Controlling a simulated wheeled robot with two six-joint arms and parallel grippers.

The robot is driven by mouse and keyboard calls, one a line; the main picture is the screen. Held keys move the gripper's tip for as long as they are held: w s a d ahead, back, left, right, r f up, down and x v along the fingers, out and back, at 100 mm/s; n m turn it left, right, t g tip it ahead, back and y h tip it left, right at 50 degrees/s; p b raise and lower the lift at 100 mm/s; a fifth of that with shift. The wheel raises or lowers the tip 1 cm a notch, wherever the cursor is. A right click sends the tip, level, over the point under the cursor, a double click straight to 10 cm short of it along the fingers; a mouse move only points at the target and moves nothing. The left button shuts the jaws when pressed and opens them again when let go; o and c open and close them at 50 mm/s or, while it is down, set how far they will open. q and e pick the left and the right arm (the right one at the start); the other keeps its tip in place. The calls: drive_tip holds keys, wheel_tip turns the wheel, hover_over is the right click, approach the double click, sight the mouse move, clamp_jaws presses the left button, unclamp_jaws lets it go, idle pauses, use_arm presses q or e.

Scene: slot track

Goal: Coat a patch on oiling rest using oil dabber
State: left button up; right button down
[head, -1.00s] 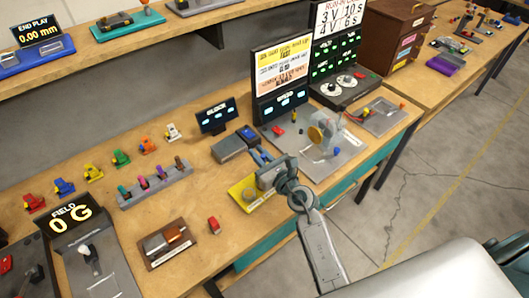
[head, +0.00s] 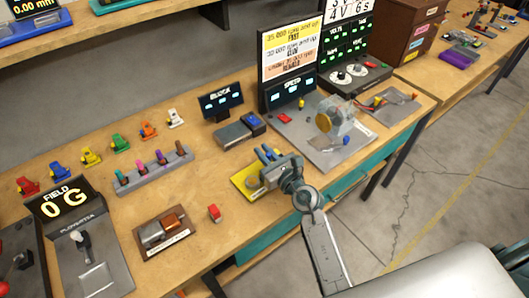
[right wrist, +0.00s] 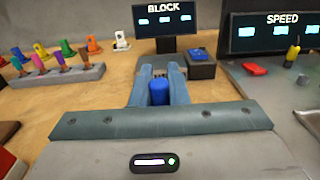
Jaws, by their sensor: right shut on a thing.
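My right gripper (head: 268,156) is over the right part of a yellow tray (head: 240,183) in the head view. A round, dull pot (head: 256,183) shows on the tray, partly covered by the gripper. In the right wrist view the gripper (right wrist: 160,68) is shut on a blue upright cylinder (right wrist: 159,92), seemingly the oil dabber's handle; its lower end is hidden. A brown stand (head: 149,250) with a grey and a copper-coloured block lies to the left, apart from the gripper; its label is unreadable, so I cannot tell if it is the oiling rest. My left gripper is not in view.
A small red piece (head: 214,213) lies between the brown stand and the tray. A grey rack (head: 150,178) of coloured pegs is further left. Behind the gripper are a grey box (head: 233,136) and the BLOCK display (head: 221,104). A machine plate (head: 322,150) stands to the right.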

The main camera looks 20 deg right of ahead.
drive_tip(key=shift+f+b, duration=0.45)
drive_tip(key=shift+f, duration=0.05)
idle(0.8)
drive_tip(key=shift+f, duration=0.1)
idle(0.9)
wheel_tip(320, 180, up, 7)
drive_tip(key=p, duration=0.7)
drive_tip(key=shift+p, duration=0.3)
drive_tip(key=shift+d, duration=0.1)
idle(0.4)
